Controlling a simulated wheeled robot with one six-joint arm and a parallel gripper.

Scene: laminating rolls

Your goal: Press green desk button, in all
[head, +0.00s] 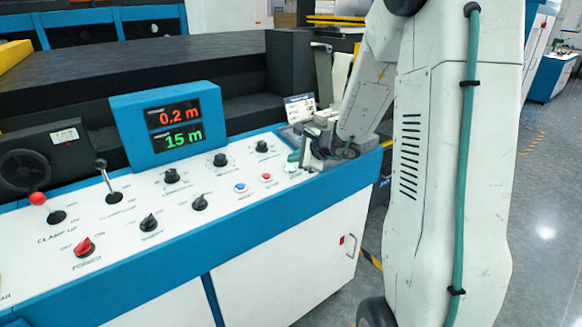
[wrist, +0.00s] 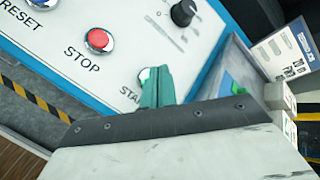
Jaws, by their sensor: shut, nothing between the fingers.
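The desk button labelled "STA…" (wrist: 143,74) is mostly hidden behind my fingers in the wrist view. Only part of its silvery rim shows, so I cannot see its green cap. My gripper (wrist: 158,72) has teal fingers shut together with nothing between them. The tips overlap the button in the wrist view; I cannot tell whether they touch it. In the head view my gripper (head: 293,158) is low over the right end of the white desk panel, right of the red button, and the green button cannot be made out there.
The red STOP button (wrist: 99,40) and the blue button (head: 240,187) sit left of my gripper. A black knob (wrist: 183,13) is close by. A display (head: 168,127) reads 0.2 m and 15 m. A small card (head: 300,107) stands behind my gripper. Levers stand further left.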

